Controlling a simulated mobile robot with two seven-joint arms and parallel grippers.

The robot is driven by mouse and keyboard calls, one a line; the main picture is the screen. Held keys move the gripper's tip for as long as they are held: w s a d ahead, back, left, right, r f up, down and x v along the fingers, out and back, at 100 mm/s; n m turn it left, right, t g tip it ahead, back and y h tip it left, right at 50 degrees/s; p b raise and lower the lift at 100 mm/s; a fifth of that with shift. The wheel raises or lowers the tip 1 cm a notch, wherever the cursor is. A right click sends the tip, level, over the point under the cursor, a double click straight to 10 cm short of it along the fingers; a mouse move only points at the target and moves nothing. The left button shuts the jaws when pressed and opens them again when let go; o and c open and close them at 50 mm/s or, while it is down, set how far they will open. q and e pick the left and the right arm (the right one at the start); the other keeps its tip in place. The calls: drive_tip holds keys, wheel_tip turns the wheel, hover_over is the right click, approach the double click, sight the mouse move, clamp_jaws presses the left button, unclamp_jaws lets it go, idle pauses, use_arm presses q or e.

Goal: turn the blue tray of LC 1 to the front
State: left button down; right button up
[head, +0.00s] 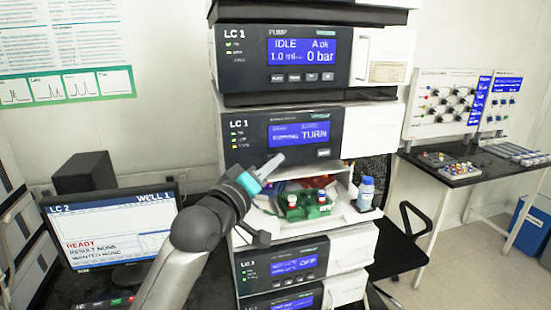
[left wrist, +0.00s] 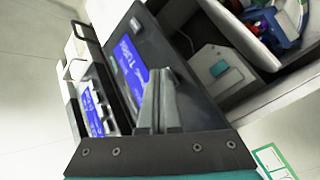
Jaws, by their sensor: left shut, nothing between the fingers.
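The LC 1 module with the blue TURN display (head: 298,133) has an open tray compartment (head: 345,212) below it. A green tray (head: 318,209) with capped vials faces the front. Red and purplish parts show behind it; I cannot clearly pick out the blue tray in the head view. The left wrist view shows part of the compartment, with mixed blue, red and green parts at the upper right. My left gripper (head: 271,165) is shut and empty, in front of the module's lower left edge. Its closed fingers also show in the left wrist view (left wrist: 158,88). My right gripper is not in view.
The pump module (head: 305,55) sits above and more LC 1 modules (head: 290,262) below. An LC 2 monitor (head: 115,228) stands at left. A side table (head: 470,165) and a chair (head: 405,240) are at right.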

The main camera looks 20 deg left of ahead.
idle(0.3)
use_arm(q)
drive_tip(key=shift+s+d+p, duration=0.45)
drive_tip(key=shift+s+p, duration=0.1)
drive_tip(key=shift+s, duration=0.15)
drive_tip(key=shift+s+d+p, duration=0.55)
drive_tip(key=shift+s+d, duration=0.2)
drive_tip(key=shift+s, duration=0.3)
drive_tip(key=shift+s+d+p, duration=0.5)
drive_tip(key=shift+s+d, duration=0.2)
drive_tip(key=shift+s, duration=0.35)
